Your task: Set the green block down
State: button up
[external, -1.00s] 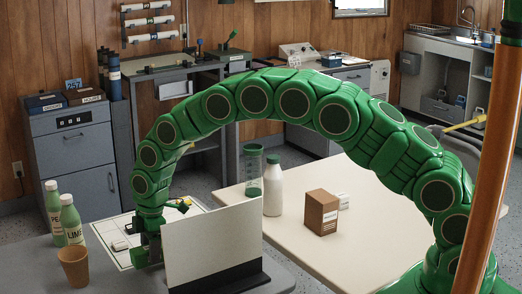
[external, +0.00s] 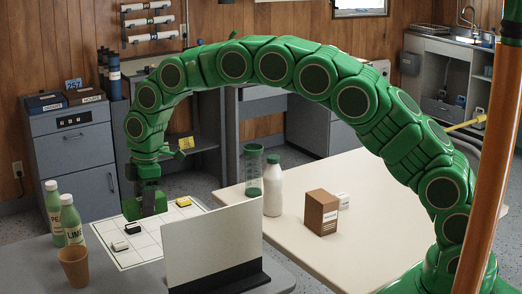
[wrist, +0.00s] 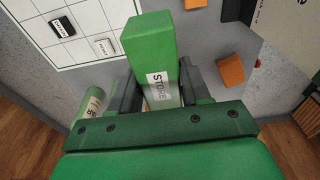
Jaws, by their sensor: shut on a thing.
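My gripper (external: 148,205) is shut on the green block (wrist: 150,45), a long upright-looking piece with a white label reading "STORE", seen between the fingers in the wrist view. In the external view the block is hard to tell apart from my green gripper. The gripper is above the back left part of a white gridded board (external: 145,258) on the grey table. The wrist view shows the board (wrist: 85,20) at upper left.
Two green bottles (external: 71,222) and a brown cup (external: 73,265) stand left of the board. A white upright panel (external: 212,242) stands at its right front. Orange pieces (wrist: 230,70) lie on the grey surface. A white bottle (external: 272,190) and brown box (external: 320,212) stand on the cream table.

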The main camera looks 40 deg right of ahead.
notch_tip(320, 180, up, 8)
jog(key=shift+f, duration=0.2)
jog(key=w+d+m, duration=0.3)
jog(key=d, duration=1.6)
jog(key=w+d+m, duration=0.2)
jog(key=d+m, duration=0.1)
jog(key=d, duration=1.6)
jog(key=s+d+m+t, duration=0.1)
jog(key=s+d+m, duration=0.15)
jog(key=d, duration=0.65)
jog(key=s+d+m, duration=0.1)
jog(key=s+d, duration=0.3)
jog(key=d, duration=0.5)
notch_tip(320, 180, down, 11)
jog(key=shift+n, duration=0.25)
jog(key=w+f, duration=0.3)
jog(key=w, duration=0.1)
jog(key=w+d+f, duration=0.1)
jog(key=w+f, duration=0.2)
jog(key=w, duration=0.1)
jog(key=w+d+f, duration=0.1)
jog(key=w+f, duration=0.2)
jog(key=w, duration=0.1)
jog(key=shift+d, duration=0.25)
jog(key=shift+w+d+f, duration=0.1)
jog(key=shift+w+f, duration=0.3)
jog(key=shift+w, duration=0.15)
jog(key=shift+w+f, duration=0.1)
jog(key=shift+f, duration=1.65)
